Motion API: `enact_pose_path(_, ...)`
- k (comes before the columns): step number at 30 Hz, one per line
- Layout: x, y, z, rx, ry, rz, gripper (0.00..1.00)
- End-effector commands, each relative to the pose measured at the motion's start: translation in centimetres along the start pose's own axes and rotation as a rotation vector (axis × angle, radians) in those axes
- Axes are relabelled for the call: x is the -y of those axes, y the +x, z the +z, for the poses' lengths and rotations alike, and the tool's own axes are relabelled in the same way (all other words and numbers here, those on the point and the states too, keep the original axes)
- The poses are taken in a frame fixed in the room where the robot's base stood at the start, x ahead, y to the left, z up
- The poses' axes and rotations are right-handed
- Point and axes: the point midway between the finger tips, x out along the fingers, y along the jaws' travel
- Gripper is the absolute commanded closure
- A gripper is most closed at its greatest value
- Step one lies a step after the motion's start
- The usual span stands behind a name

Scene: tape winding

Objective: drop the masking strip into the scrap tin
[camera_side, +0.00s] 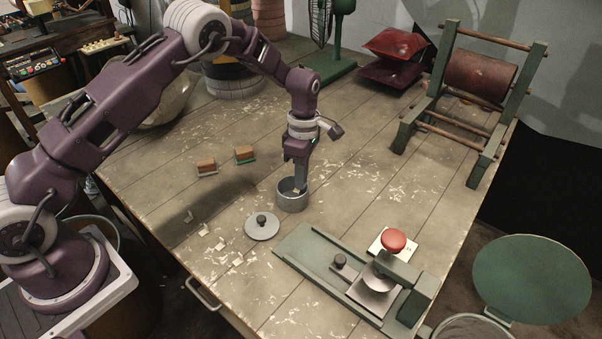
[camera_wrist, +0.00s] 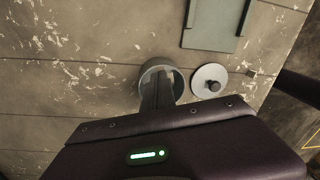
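The scrap tin, a small round grey tin (camera_side: 291,202), stands open on the wooden table. It also shows in the wrist view (camera_wrist: 179,84), partly covered by my fingers. My gripper (camera_side: 299,187) points down with its fingertips at the tin's mouth, seemingly inside the rim. In the wrist view the grey fingers (camera_wrist: 157,92) overlap the tin. I cannot tell whether they are open or shut, or whether they hold anything. I cannot make out the masking strip for sure; the tin's inside is mostly hidden. Small pale pieces (camera_side: 220,246) lie near the front-left table edge.
A round grey lid with a dark knob (camera_side: 262,227) lies beside the tin. Two small brown blocks (camera_side: 206,166) lie left of my gripper. A roller frame (camera_side: 480,77) stands at the back right.

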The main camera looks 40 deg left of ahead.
Motion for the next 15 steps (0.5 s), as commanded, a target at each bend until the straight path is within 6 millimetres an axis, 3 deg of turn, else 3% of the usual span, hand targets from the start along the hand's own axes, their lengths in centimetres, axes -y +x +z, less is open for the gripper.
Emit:
enact_pose_path(2,0.0,-0.02,-0.01,0.0,0.0,0.0,0.98)
enact_pose_path(6,0.0,-0.03,-0.01,0.0,0.0,0.0,0.75)
enact_pose_path(15,-0.02,-0.37,0.0,0.0,0.0,0.001,0.75)
